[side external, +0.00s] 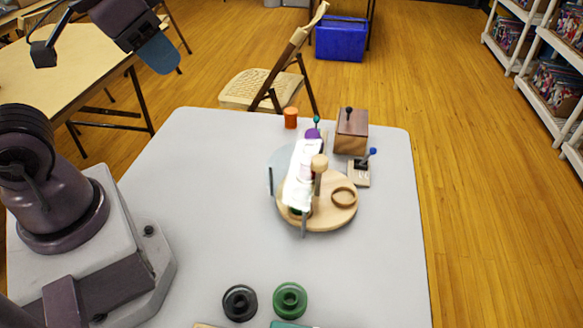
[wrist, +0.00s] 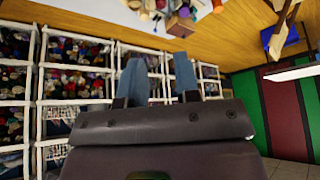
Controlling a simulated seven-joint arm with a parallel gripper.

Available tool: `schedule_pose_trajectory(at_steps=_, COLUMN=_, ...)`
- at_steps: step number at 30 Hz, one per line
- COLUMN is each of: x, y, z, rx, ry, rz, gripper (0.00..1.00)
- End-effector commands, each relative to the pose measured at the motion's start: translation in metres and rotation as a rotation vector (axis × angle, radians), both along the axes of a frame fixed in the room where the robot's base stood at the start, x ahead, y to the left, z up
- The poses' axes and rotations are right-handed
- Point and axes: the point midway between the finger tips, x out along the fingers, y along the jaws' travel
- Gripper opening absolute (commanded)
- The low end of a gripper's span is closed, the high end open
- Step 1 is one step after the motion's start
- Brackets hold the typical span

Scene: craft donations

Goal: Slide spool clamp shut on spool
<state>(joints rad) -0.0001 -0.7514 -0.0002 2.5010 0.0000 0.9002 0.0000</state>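A round wooden base (side external: 335,220) stands on the grey table, carrying a wooden-topped post (side external: 319,163), a brown ring (side external: 344,197) and a tilted white piece (side external: 300,178). Something green sits low at its left side, partly hidden; I cannot tell for sure which parts are the spool and its clamp. A small block with a blue-tipped lever (side external: 372,152) stands just right of the base. My gripper (side external: 160,55) is raised at the upper left, well away from these things. In the wrist view, its two blue fingers (wrist: 159,68) are apart with nothing between them.
A wooden box with a black knob (side external: 351,132) and an orange cylinder (side external: 290,117) stand at the table's far side. A black ring-shaped piece (side external: 240,303) and a green one (side external: 290,299) lie near the front. The table's left middle is clear.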

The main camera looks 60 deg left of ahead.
Motion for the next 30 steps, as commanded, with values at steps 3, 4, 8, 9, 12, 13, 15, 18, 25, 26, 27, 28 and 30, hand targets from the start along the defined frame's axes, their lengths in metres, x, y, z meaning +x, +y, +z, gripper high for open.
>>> schedule_pose_trajectory(at_steps=3, x=0.002, y=0.003, z=-0.005, rx=0.000, ry=0.027, rz=0.015, gripper=0.02)
schedule_pose_trajectory(at_steps=4, x=0.003, y=0.004, z=-0.008, rx=0.000, ry=0.043, rz=0.019, gripper=0.00)
schedule_pose_trajectory(at_steps=8, x=0.010, y=0.011, z=-0.026, rx=0.001, ry=0.141, rz=0.048, gripper=0.00)
schedule_pose_trajectory(at_steps=9, x=0.014, y=0.015, z=-0.032, rx=0.010, ry=0.176, rz=0.057, gripper=0.00)
schedule_pose_trajectory(at_steps=12, x=0.030, y=0.030, z=-0.048, rx=0.050, ry=0.239, rz=0.070, gripper=0.00)
schedule_pose_trajectory(at_steps=13, x=0.036, y=0.035, z=-0.052, rx=0.066, ry=0.253, rz=0.070, gripper=0.00)
schedule_pose_trajectory(at_steps=15, x=0.050, y=0.047, z=-0.063, rx=0.102, ry=0.274, rz=0.067, gripper=0.00)
schedule_pose_trajectory(at_steps=18, x=0.072, y=0.065, z=-0.081, rx=0.159, ry=0.291, rz=0.048, gripper=0.00)
schedule_pose_trajectory(at_steps=25, x=0.125, y=0.105, z=-0.131, rx=0.285, ry=0.282, rz=-0.062, gripper=0.00)
schedule_pose_trajectory(at_steps=26, x=0.132, y=0.109, z=-0.139, rx=0.299, ry=0.276, rz=-0.082, gripper=0.00)
schedule_pose_trajectory(at_steps=27, x=0.141, y=0.115, z=-0.149, rx=0.318, ry=0.267, rz=-0.114, gripper=0.00)
schedule_pose_trajectory(at_steps=28, x=0.148, y=0.119, z=-0.158, rx=0.330, ry=0.258, rz=-0.140, gripper=0.00)
schedule_pose_trajectory(at_steps=30, x=0.165, y=0.127, z=-0.178, rx=0.357, ry=0.232, rz=-0.207, gripper=0.00)
